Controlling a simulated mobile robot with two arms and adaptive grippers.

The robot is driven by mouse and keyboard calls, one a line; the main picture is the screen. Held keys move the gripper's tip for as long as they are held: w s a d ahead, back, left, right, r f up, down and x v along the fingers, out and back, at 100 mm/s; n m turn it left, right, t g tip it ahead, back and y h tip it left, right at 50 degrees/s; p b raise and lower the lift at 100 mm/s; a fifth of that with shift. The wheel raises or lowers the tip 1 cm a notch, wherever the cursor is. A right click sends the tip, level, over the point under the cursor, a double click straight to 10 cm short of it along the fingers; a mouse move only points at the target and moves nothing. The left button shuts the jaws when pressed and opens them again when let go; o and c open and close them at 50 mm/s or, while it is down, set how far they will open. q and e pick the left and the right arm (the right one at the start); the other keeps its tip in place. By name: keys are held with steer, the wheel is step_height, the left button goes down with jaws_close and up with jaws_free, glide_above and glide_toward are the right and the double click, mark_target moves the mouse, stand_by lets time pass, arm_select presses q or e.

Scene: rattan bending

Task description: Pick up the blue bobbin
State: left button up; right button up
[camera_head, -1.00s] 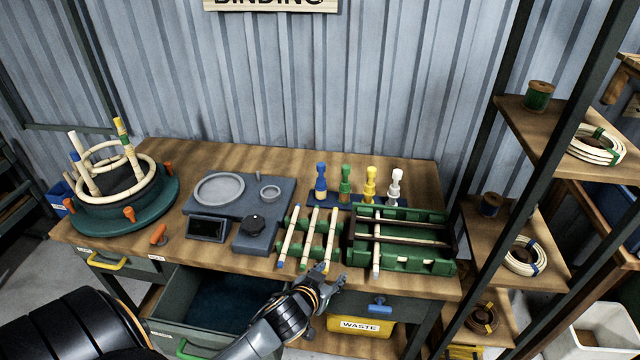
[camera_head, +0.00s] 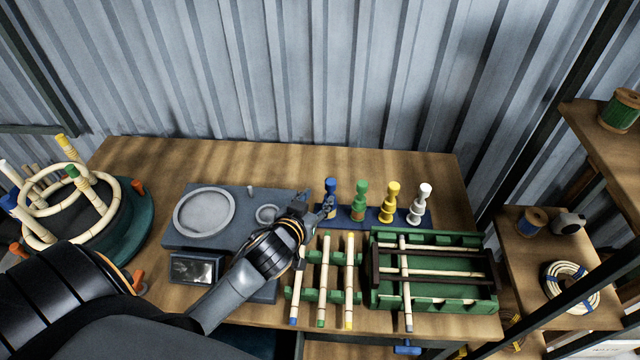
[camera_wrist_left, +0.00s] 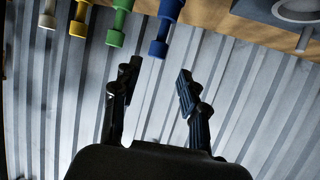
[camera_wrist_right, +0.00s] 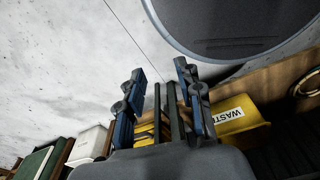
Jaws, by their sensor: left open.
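The blue bobbin (camera_head: 331,187) stands upright at the left end of a row in a dark blue rack (camera_head: 377,216) on the workbench. Beside it to the right stand green (camera_head: 361,197), yellow (camera_head: 389,205) and white (camera_head: 420,203) bobbins. My left gripper (camera_head: 318,203) is open and empty, just left of the blue bobbin, its fingers partly overlapping the bobbin's base in the head view. In the left wrist view the blue bobbin (camera_wrist_left: 165,30) lies beyond the two spread fingers (camera_wrist_left: 157,76), not between them. My right gripper (camera_wrist_right: 160,74) is open and empty.
A scale (camera_head: 179,235) with a round pan lies left of the rack. In front are green holders with rattan sticks (camera_head: 347,285) and a green frame (camera_head: 440,297). A ring form (camera_head: 129,205) stands far left. A shelf (camera_head: 515,262) with spools stands right.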

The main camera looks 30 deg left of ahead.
mark_target(330, 183)
arm_select(q)
steer(key=x, duration=0.4)
steer(key=r+p+x, duration=0.1)
steer(key=x, duration=0.2)
steer(key=shift+w+d, duration=0.2)
steer(key=p+x, duration=0.1)
steer(key=x, duration=0.1)
steer(key=shift+w+a, duration=0.15)
steer(key=shift+w, duration=0.1)
steer(key=x, duration=0.3)
steer(key=shift+w+f+p, duration=0.1)
steer(key=shift+f+p, duration=0.1)
steer(key=shift+p, duration=0.2)
steer(key=shift+w+f, duration=0.1)
steer(key=shift+w, duration=0.15)
jaws_close()
arm_select(e)
steer(key=s+d+r, duration=0.1)
steer(key=r, duration=0.1)
steer(key=shift+s+d+r, duration=0.35)
steer(key=shift+d, duration=0.05)
